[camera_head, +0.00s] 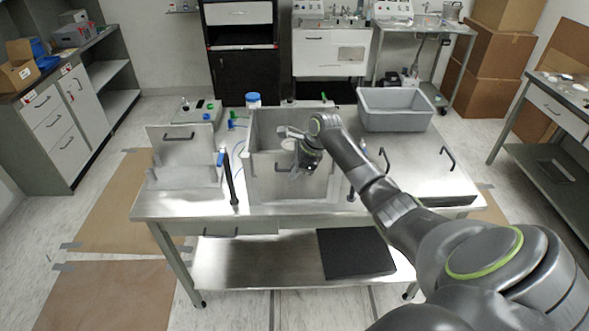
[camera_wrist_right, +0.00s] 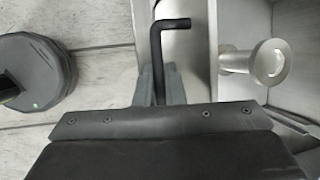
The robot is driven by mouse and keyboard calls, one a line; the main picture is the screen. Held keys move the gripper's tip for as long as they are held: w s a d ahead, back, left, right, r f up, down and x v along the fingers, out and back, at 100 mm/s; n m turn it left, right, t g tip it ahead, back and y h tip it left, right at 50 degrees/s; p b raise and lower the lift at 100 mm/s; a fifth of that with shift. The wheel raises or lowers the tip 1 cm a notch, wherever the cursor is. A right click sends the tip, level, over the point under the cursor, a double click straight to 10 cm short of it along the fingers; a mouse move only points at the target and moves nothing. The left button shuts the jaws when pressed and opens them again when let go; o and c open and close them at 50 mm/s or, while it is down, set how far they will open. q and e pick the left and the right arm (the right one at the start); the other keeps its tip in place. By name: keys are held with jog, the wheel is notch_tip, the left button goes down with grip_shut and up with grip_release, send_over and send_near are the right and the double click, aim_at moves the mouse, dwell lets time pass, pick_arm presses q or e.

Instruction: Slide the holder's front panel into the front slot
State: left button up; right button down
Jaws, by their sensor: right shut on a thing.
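The holder (camera_head: 254,136) is an open grey metal box in the middle of the steel table. Its front panel (camera_head: 262,178) is a flat grey plate standing upright at the box's near side; whether its edges sit in the front slot I cannot tell. My right gripper (camera_head: 306,170) reaches over from the right and hides part of the panel. In the right wrist view my right gripper (camera_wrist_right: 160,88) is shut on the panel's black bent handle (camera_wrist_right: 157,48). The panel (camera_wrist_right: 188,45) shows there as a pale plate beside the handle. My left gripper is not in view.
Another upright plate with a handle (camera_head: 178,138) stands on the table's left. A flat plate (camera_head: 428,172) with black handles lies on the right. A grey bin (camera_head: 394,108) is at the back right. A metal knob (camera_wrist_right: 264,62) is close to the panel.

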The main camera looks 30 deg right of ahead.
jog(key=shift+d, duration=0.25)
jog(key=c, duration=1.8)
grip_release()
jog(key=shift+w, duration=0.1)
jog(key=o, duration=0.4)
jog(key=shift+w+d+f, duration=0.15)
jog(key=shift+w+f, duration=0.05)
jog(key=shift+c, duration=0.2)
jog(key=shift+r, duration=0.1)
jog(key=shift+w+r, duration=0.1)
jog(key=shift+c, duration=0.5)
